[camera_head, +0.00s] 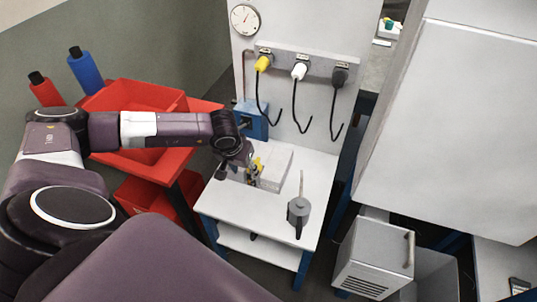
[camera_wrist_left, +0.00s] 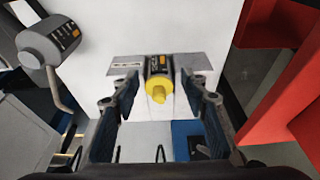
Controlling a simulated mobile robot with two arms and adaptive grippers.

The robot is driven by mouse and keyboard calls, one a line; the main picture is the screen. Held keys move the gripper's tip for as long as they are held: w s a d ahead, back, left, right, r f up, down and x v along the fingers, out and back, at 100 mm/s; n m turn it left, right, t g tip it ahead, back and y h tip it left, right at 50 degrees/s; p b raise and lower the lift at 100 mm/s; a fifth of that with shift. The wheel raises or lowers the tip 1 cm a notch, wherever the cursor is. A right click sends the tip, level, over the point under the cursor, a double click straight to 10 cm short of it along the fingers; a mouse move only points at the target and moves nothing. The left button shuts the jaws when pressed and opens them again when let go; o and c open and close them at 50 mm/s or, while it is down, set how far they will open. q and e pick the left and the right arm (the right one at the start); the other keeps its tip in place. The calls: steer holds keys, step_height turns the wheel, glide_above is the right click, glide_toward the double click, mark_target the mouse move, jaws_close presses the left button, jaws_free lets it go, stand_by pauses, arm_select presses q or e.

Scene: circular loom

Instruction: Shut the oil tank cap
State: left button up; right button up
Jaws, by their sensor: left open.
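The oil tank appears to be the white box (camera_head: 276,168) on the small white table in the head view. A yellow cap (camera_head: 257,164) is at its left side, beside my left gripper (camera_head: 246,172). In the left wrist view the yellow cap (camera_wrist_left: 158,92) has a dark label and a rounded knob. It lies between the two spread fingers of my left gripper (camera_wrist_left: 160,77), with a gap on both sides. The gripper is open and holds nothing. I cannot tell how far the cap is open. My right gripper is not in view.
A grey oil can (camera_head: 298,211) stands on the white table (camera_head: 268,220), right of the tank. Yellow, white and black plugs with hanging cables are on the panel behind. Red crates (camera_head: 135,97) stand left. A large white cabinet (camera_head: 455,120) is at right.

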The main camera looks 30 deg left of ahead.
arm_select(q)
steer(key=shift+s+d+r, duration=0.15)
steer(key=shift+s+r, duration=0.05)
steer(key=shift+s, duration=0.15)
